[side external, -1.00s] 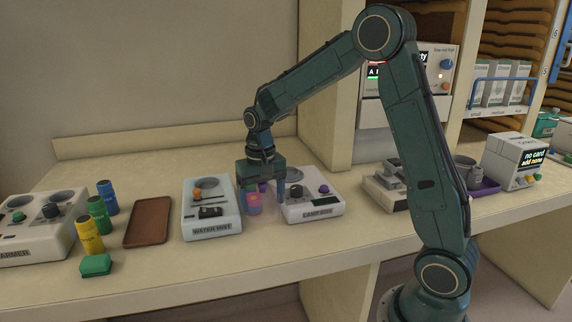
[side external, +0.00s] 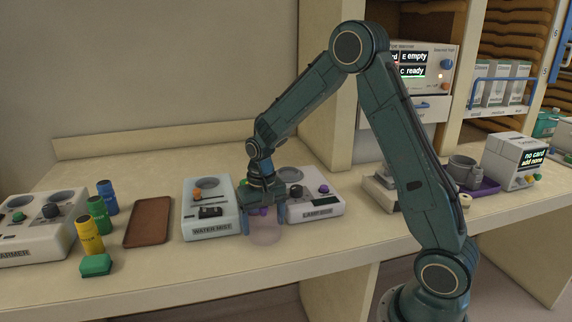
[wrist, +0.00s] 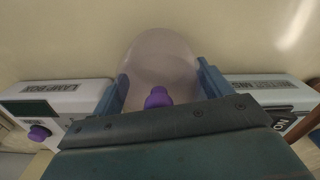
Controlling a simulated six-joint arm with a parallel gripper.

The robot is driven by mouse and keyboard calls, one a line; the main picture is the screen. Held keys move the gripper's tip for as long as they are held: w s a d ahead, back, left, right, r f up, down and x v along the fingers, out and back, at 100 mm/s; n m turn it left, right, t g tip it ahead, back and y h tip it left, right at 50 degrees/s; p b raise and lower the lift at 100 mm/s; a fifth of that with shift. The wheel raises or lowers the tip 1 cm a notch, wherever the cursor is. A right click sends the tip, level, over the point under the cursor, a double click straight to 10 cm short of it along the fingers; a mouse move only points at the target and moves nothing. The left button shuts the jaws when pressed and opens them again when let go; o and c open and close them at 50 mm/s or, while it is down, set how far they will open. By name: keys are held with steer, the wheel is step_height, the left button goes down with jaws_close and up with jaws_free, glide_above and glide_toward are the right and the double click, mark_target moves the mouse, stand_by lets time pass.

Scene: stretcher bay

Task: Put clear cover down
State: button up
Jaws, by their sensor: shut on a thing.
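The clear cover (side external: 266,236) is a see-through, faintly pink dome with a purple knob. My gripper (side external: 263,216) is shut on it, one blue finger on each side. They are near the front edge of the counter, in front of the gap between the water mist box and the lamp box. In the wrist view the cover (wrist: 160,62) shows between the fingers of my gripper (wrist: 162,85), with its purple knob close to the palm. No object shows inside the dome. I cannot tell whether its rim touches the counter.
The water mist box (side external: 211,222) stands left of my gripper and the lamp box (side external: 317,208) right, both close. A brown tray (side external: 148,222), upright bottles (side external: 98,215) and a green block (side external: 95,265) are further left. The counter front (side external: 190,268) is bare.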

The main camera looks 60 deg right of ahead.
steer(key=shift+f, duration=0.15)
steer(key=o, duration=1)
step_height(320, 180, up, 11)
steer(key=shift+r, duration=0.7)
